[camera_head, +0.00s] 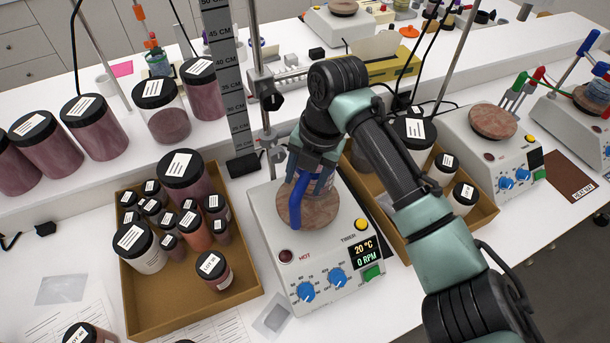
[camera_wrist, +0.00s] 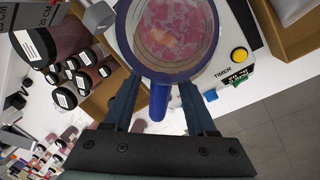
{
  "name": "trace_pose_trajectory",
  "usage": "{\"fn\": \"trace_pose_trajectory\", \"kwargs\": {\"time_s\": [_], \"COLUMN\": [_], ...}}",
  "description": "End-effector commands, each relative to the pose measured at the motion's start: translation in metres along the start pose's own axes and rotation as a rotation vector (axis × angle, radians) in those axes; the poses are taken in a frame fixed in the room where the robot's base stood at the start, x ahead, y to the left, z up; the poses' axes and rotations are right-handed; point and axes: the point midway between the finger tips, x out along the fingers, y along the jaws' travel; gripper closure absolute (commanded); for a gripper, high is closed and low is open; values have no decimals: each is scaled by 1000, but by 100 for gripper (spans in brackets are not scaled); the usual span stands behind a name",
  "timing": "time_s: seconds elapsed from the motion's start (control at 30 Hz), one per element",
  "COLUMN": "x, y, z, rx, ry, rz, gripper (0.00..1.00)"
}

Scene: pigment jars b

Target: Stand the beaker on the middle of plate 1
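The beaker (camera_head: 297,192) has a blue rim and handle and is over the round brown plate (camera_head: 316,214) of the nearest white stirrer. My gripper (camera_head: 314,163) is above it and hides much of its body. In the wrist view the beaker (camera_wrist: 136,14) appears from above, with a mottled pink surface showing inside the rim. Its handle hangs between the two fingers of my gripper (camera_wrist: 159,88), with gaps on both sides, so the gripper looks open. Whether the beaker touches the plate is hidden. No plate number is readable.
A cardboard tray (camera_head: 245,290) of jars stands left of the stirrer, and another tray (camera_head: 484,213) stands to its right, behind my arm. A ruler post (camera_head: 228,90) rises behind. A second stirrer (camera_head: 493,121) has an empty-looking plate with coloured-handled tools beside it.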

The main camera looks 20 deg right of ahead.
Motion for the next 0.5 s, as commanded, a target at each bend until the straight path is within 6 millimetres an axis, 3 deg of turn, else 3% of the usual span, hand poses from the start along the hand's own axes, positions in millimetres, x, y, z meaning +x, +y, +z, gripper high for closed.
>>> {"fn": "trace_pose_trajectory", "kwargs": {"time_s": [0.37,0.5], "x": [-8,-30], "y": [1,1], "z": [1,1], "rx": [-1,-2], "ry": [-2,-5], "rz": [1,2], "gripper": [43,43]}}
